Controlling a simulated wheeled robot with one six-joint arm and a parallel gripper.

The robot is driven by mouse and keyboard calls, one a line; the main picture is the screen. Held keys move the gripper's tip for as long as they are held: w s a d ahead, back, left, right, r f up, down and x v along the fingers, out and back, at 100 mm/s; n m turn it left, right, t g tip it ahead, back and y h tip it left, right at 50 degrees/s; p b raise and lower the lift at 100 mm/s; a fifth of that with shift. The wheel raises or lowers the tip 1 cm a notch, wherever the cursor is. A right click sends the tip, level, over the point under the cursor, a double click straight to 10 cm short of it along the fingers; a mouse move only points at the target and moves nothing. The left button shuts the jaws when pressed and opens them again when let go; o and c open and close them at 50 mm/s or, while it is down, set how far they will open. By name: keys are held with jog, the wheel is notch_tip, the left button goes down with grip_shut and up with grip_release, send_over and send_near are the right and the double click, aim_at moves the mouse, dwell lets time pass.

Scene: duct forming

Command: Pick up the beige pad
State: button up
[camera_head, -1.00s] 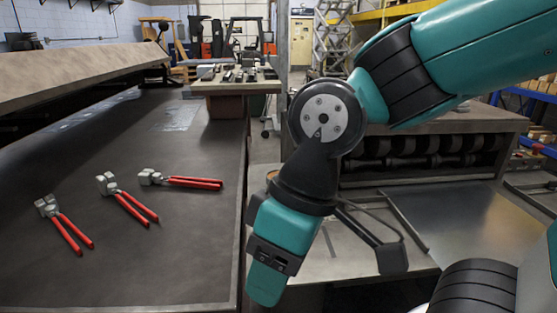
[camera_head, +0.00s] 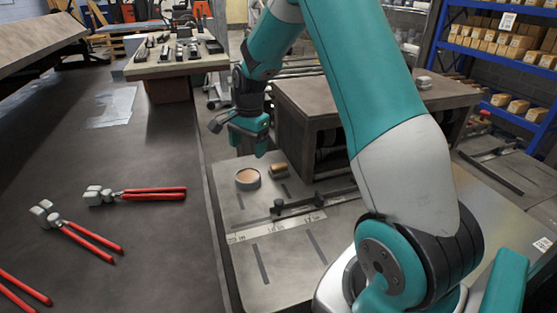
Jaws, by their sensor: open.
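A small tan block (camera_head: 279,170), which looks like the beige pad, lies on the grey metal table (camera_head: 262,212) in the middle of the view. It is just right of a round tin (camera_head: 248,179) with an orange-tan top. My gripper (camera_head: 250,144) hangs above and slightly behind the tin and the block, pointing down. It is open, with nothing seen between its fingers. It is small in the picture, so its finger gap is hard to make out. The block is in full view and apart from the gripper.
A dark bar tool (camera_head: 300,204) and a ruler (camera_head: 275,229) lie in front of the block. A heavy bench (camera_head: 330,95) stands close on the right. The dark bench on the left (camera_head: 150,240) holds several red-handled pliers (camera_head: 150,194). Blue shelving (camera_head: 470,50) stands at the back right.

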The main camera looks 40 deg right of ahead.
aim_at(279, 165)
jog(key=d+f+m, duration=0.1)
jog(key=d+m, duration=0.1)
jog(key=d, duration=0.1)
jog(key=d+f+m+p, duration=0.1)
jog(key=d+f+m, duration=0.1)
jog(key=d, duration=0.2)
jog(key=d+f+m, duration=0.2)
jog(key=d, duration=0.2)
jog(key=shift+w+f+g+h, duration=0.15)
jog(key=shift+w+g+h, duration=0.15)
jog(key=shift+h, duration=0.1)
jog(key=f, duration=0.1)
jog(key=f+p, duration=0.1)
jog(key=shift+s+d+f+m, duration=0.1)
jog(key=shift+d+f+m, duration=0.3)
jog(key=shift+s+f+p, duration=0.15)
jog(key=shift+f+p, duration=1.35)
jog(key=shift+f, duration=1.2)
jog(key=c, duration=1)
